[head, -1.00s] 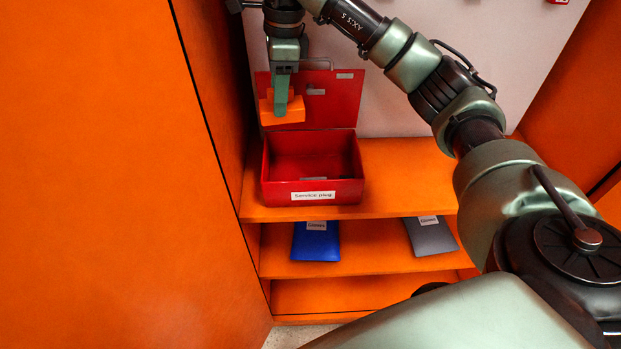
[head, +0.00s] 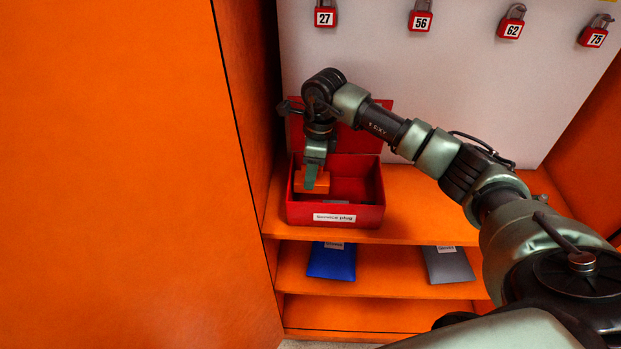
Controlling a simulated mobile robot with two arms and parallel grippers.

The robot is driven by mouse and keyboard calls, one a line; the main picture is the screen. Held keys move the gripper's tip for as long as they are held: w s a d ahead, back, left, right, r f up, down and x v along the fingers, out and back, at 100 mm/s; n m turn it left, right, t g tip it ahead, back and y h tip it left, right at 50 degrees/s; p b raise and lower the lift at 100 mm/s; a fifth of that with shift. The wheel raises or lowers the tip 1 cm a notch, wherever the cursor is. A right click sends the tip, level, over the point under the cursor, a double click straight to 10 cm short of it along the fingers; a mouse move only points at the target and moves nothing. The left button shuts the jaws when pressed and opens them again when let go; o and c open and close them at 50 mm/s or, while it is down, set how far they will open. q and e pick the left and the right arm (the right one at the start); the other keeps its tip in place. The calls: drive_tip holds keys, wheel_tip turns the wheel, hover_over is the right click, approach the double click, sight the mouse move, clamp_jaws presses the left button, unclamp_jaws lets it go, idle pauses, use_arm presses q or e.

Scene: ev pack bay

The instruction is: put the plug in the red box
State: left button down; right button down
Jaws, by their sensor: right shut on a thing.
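The red box (head: 370,214) stands open on the upper orange shelf, its lid raised at the back and a white label on its front. My right gripper (head: 312,178) points down into the left part of the box. It is shut on the orange plug (head: 322,182), which is inside the box's outline, near the left wall. I cannot tell whether the plug touches the box floor. My left gripper is not in view.
A blue pouch (head: 332,262) and a grey pouch (head: 448,266) lie on the shelf below. Red padlocks (head: 420,20) hang on the white back panel. An orange cabinet side (head: 110,180) fills the left. The upper shelf (head: 415,205) is clear right of the box.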

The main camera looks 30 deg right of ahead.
wheel_tip(320, 180, down, 3)
drive_tip(key=shift+f+p, duration=0.2)
drive_tip(key=shift+p, duration=0.25)
drive_tip(key=shift+f, duration=0.1)
drive_tip(key=shift+f, duration=0.15)
drive_tip(key=c, duration=0.7)
unclamp_jaws()
